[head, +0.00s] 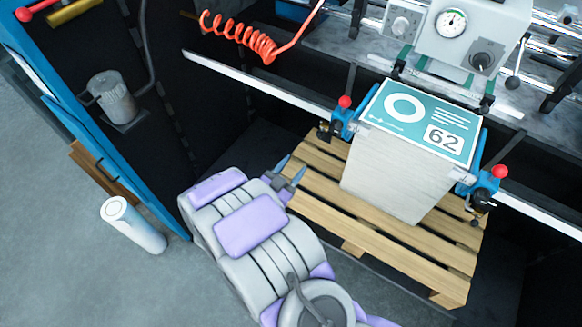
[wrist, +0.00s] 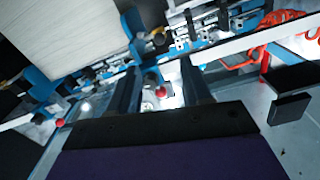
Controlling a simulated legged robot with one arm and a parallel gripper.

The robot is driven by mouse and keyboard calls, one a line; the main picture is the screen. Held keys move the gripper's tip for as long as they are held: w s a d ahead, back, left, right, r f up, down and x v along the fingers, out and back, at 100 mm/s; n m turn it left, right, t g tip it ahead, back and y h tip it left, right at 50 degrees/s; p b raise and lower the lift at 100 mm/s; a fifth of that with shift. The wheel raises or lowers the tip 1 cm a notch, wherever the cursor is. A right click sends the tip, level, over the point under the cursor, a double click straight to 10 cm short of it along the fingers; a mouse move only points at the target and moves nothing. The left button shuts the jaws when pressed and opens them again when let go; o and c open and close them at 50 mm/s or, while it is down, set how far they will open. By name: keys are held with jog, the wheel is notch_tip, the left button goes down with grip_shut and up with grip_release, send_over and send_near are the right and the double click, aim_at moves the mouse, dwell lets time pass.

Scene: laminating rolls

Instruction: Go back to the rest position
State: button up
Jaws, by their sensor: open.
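My gripper (head: 287,172) is at the end of my grey and purple arm in the head view, just left of the paper stack. Its two fingers stand apart with nothing between them. In the wrist view the open fingers of my gripper (wrist: 163,88) point toward blue clamps and a red knob (wrist: 163,88). The stack of sheets (head: 395,175) sits on a wooden pallet (head: 400,235), with a teal printed top sheet marked 62. The stack's pale side also fills the upper left of the wrist view (wrist: 60,40).
Blue clamps with red knobs (head: 345,102) flank the stack along a metal rail (head: 270,80). A grey machine with a gauge (head: 452,22) stands behind. A white roll (head: 133,225) stands on the floor at left, beside a blue frame (head: 110,150). Open floor lies at lower left.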

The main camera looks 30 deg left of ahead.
dwell(0.4)
jog(key=w+r+g+y+b, duration=0.2)
jog(key=w+g+y, duration=0.2)
jog(key=w+g, duration=0.3)
jog(key=s+d+r+n+g+y, duration=0.2)
jog(key=s+d+r+g, duration=0.15)
jog(key=d+r, duration=0.25)
jog(key=s+d+r+g+h+b, duration=0.1)
jog(key=s+d+g, duration=0.3)
jog(key=s+d, duration=1)
jog(key=s+d+r+n+g+h+b, duration=0.1)
jog(key=s+d+r+g+h+b, duration=0.1)
jog(key=s+d, duration=1.2)
jog(key=d+r+g+h, duration=0.1)
jog(key=d+r+g, duration=0.1)
jog(key=d+g, duration=0.1)
jog(key=shift+s+d+h, duration=0.2)
jog(key=shift+d+h, duration=0.2)
jog(key=shift+d, duration=0.2)
